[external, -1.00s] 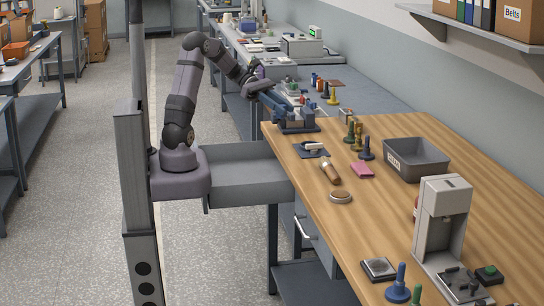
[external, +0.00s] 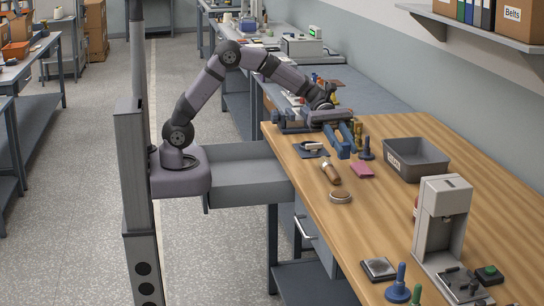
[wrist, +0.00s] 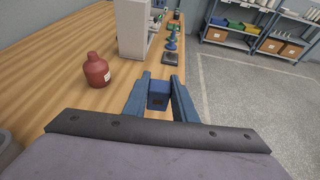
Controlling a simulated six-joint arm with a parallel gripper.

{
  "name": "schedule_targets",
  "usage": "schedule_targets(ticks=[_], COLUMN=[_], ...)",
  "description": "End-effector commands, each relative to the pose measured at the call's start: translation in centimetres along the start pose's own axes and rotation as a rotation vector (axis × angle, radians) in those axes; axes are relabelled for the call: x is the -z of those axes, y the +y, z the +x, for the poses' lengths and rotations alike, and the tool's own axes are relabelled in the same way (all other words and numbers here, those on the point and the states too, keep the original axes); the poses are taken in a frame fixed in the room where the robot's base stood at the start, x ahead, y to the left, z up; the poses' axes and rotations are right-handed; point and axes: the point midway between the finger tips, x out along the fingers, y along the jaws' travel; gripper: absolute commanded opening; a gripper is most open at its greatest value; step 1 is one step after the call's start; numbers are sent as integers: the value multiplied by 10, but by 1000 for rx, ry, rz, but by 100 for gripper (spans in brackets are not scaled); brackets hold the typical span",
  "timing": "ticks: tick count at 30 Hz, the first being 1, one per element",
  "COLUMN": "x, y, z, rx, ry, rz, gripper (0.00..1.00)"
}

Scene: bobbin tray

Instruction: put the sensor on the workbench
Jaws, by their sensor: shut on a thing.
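My gripper (external: 345,143) is over the far part of the wooden workbench (external: 400,225), its fingers pointing toward the near end of the bench. In the wrist view, my gripper (wrist: 159,96) is shut on a small dark blue block (wrist: 158,92) with a darker square on its near face; I take it to be the sensor. The block sits between the two blue fingers, near their tips. In the external view, the block cannot be told apart from the blue fingers. It appears held above the wood; the exact height is unclear.
A grey machine (external: 443,218) and a red bottle (wrist: 97,70) stand farther along. Bare wood lies between disc and machine.

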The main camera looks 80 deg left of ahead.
Motion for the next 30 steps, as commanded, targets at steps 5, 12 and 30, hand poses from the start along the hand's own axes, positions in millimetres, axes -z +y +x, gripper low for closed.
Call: schedule_targets(ticks=[5,12,30], x=[-21,-17,30], y=[-24,-37,-37], z=[51,80,96], rx=[67,96,94], ry=[-7,-9,-9], rz=[18,18,20], gripper=[3,3,3])
